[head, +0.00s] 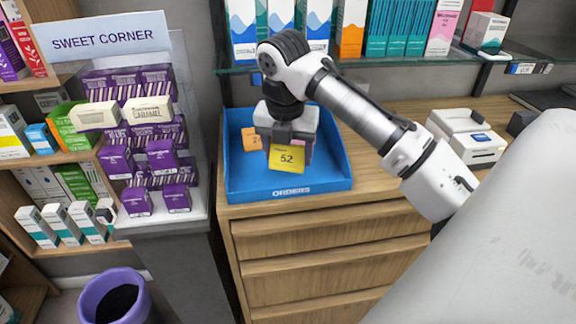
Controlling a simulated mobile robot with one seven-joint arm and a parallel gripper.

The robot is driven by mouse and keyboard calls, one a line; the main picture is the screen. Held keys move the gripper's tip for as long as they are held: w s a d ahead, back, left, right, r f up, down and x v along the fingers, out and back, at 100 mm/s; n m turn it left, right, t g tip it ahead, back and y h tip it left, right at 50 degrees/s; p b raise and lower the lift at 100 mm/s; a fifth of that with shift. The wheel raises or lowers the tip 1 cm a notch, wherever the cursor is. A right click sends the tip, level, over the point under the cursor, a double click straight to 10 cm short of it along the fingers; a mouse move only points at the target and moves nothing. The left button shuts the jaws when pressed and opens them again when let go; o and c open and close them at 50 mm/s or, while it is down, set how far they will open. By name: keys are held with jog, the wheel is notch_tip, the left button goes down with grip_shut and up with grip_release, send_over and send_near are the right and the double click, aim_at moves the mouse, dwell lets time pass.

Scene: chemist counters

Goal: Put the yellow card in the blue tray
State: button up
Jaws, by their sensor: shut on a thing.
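The yellow card (287,157), marked 52, is upright under my gripper (287,143), which is shut on its upper edge. Card and gripper are over the blue tray (290,192), labelled ORDERS on its front wall. I cannot tell whether the card touches the tray floor. An orange card or box (251,138) is inside the tray to the left of the yellow card. A pinkish thing shows partly behind the card's right side, mostly hidden by my gripper.
The tray stands on a wooden counter with drawers (330,245). A white device (467,138) is on the counter at right. Left is the sweet stand (178,198) with purple boxes. A shelf of medicine boxes (352,28) is behind my arm. A purple bin (113,297) is on the floor.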

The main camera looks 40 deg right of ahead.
aim_at(288, 167)
jog(key=shift+f, duration=2.05)
jog(key=shift+f, duration=0.15)
jog(key=o, duration=0.9)
jog(key=shift+o, duration=0.2)
notch_tip(288, 167, up, 12)
jog(key=s+a, duration=0.1)
jog(key=shift+a, duration=0.25)
jog(key=shift+s, duration=0.15)
